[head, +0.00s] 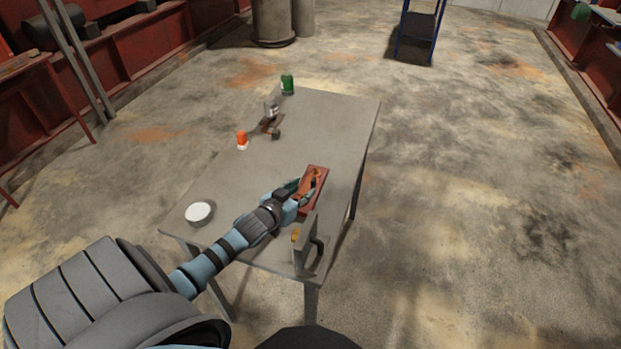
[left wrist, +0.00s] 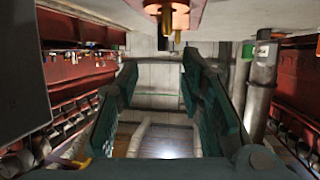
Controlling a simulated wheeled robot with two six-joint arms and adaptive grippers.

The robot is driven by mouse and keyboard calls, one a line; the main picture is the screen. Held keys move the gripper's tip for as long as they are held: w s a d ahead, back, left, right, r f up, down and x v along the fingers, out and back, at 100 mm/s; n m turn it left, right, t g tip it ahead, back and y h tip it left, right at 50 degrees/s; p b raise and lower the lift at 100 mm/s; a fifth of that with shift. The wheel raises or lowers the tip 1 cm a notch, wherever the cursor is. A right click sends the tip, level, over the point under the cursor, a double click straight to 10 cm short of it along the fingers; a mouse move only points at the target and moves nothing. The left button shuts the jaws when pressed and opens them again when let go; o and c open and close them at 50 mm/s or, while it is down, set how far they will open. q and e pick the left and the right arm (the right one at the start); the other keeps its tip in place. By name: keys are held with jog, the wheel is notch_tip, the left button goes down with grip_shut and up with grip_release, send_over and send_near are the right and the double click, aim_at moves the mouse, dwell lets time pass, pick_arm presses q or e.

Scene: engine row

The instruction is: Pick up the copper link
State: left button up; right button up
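A copper-coloured piece, which looks like the copper link (head: 309,181), lies in a red-brown tray (head: 321,173) near the table's right edge. My left gripper (head: 305,188) is at the tray's near-left side, its fingers close to the link and partly covering it. In the left wrist view the fingers (left wrist: 160,72) stand apart with nothing seen between them. A red part with a brass-coloured end (left wrist: 173,16) shows at that view's top edge, beyond the fingertips; I cannot tell whether it is the link. Whether the fingers touch the link is unclear. My right gripper is not in view.
A grey upright bracket (head: 306,246) stands close to my left wrist at the near-right corner. The far right tabletop is clear.

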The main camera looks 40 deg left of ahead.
aim_at(312, 182)
pick_arm(q)
jog(key=b+x, duration=0.3)
jog(key=x, duration=0.3)
jog(key=shift+w+a+f, duration=0.1)
jog(key=shift+a+f, duration=0.1)
jog(key=shift+f, duration=0.05)
jog(key=shift+w, duration=0.1)
jog(key=shift+r, duration=0.25)
jog(key=shift+c, duration=0.6)
grip_shut()
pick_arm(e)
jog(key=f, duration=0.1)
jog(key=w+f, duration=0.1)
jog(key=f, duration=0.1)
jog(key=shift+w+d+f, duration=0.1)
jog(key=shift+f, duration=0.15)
